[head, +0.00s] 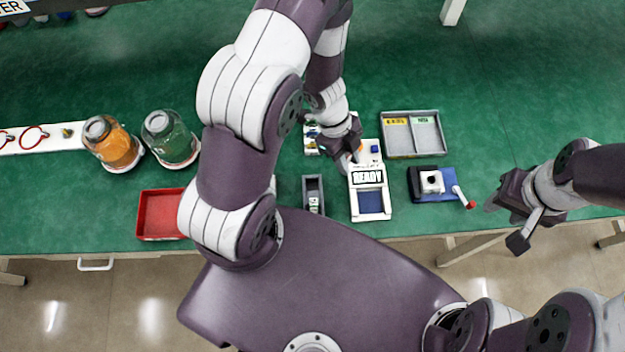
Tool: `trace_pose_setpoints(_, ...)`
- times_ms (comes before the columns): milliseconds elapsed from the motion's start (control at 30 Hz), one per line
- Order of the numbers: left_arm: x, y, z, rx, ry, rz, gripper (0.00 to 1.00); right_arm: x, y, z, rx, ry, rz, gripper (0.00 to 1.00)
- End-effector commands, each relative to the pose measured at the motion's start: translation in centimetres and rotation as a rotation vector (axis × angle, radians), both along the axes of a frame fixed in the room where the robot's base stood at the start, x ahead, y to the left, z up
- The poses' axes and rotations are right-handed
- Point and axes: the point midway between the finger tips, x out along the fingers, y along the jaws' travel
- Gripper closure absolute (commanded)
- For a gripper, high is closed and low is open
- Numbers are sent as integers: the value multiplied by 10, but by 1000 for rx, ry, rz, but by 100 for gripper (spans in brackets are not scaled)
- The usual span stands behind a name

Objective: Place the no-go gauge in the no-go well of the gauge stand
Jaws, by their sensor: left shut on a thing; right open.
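My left gripper (349,160) is shut at the far end of the READY device, above a white block. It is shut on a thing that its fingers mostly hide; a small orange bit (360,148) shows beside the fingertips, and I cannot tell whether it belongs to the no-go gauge. The white block (369,158), with a blue square on it, may be the gauge stand; my arm covers part of it, and I cannot make out its wells. My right gripper (507,215) is open and empty, over the table's front edge at the right.
The white READY device (358,207) stands at the front. Left of it is a narrow grey holder (313,182); right, a blue fixture (447,183) with a red-tipped lever. A grey two-part tray (412,113) lies behind. A red tray (158,215) and two jars (112,148) stand left.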

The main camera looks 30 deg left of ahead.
Motion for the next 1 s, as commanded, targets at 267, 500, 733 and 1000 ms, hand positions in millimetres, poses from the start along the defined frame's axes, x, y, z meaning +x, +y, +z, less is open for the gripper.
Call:
trace_pose_setpoints(267, -41, 48, -40, 0, 1, 4, 100, 0, 0, -26, 0, 0, 0, 57)
trace_pose_setpoints(500, -45, 52, -75, 0, 0, -1, 100, 0, 0, -39, 0, 0, 0, 57)
trace_pose_setpoints(733, -45, 52, -81, 0, -1, -2, 100, 0, 1, -38, 0, 0, 0, 57)
trace_pose_setpoints(1000, -45, 52, -84, 0, -1, -2, 53, 0, 1, -40, 0, 0, 0, 57)
